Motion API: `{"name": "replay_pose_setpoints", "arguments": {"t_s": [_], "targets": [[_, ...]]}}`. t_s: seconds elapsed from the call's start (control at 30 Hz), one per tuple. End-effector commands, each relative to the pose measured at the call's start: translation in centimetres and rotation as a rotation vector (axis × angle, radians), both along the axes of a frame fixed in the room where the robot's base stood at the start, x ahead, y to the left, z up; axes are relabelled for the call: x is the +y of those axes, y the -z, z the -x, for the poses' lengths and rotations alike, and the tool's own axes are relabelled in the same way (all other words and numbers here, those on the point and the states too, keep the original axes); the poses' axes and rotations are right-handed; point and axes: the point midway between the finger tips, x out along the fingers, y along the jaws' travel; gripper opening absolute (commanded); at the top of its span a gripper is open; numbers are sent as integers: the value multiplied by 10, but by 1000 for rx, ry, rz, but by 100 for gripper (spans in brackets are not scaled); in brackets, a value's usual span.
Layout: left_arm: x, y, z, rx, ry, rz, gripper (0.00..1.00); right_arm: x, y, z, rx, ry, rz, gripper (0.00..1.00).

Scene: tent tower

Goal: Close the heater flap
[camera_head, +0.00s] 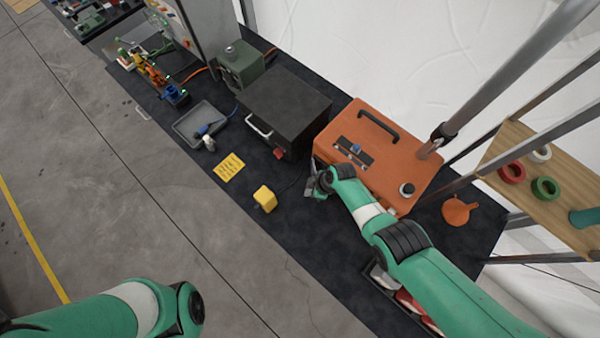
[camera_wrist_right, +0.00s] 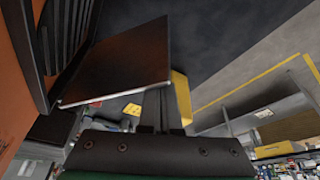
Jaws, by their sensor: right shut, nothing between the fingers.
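The orange heater (camera_head: 385,140) stands on the dark table, with a black handle and slotted panel on top. In the right wrist view its orange side (camera_wrist_right: 14,70) fills the left edge, beside a black slatted vent. The flap (camera_wrist_right: 122,62), a dark flat panel with a pale edge, stands out from the vent, open. My right gripper (camera_head: 320,185) is at the heater's front left side. Its fingers (camera_wrist_right: 155,112) are shut and empty, close beside the flap's free edge; contact cannot be told. My left gripper is out of view; only my left arm shows.
A black box (camera_head: 285,105) with a pale handle stands left of the heater. A yellow block (camera_head: 265,198) and a yellow note (camera_head: 229,167) lie in front. A grey tray (camera_head: 200,123) sits further left. An orange funnel (camera_head: 458,210) lies right of the heater, near metal poles.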

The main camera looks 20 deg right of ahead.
Motion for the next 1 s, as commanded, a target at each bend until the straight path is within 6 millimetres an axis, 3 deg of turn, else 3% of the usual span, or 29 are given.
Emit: {"name": "replay_pose_setpoints", "arguments": {"t_s": [0.4,1.0], "targets": [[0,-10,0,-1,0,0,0,-22,-1,9,1,1,1,0],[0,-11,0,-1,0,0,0,-25,0,10,1,0,1,0]]}}
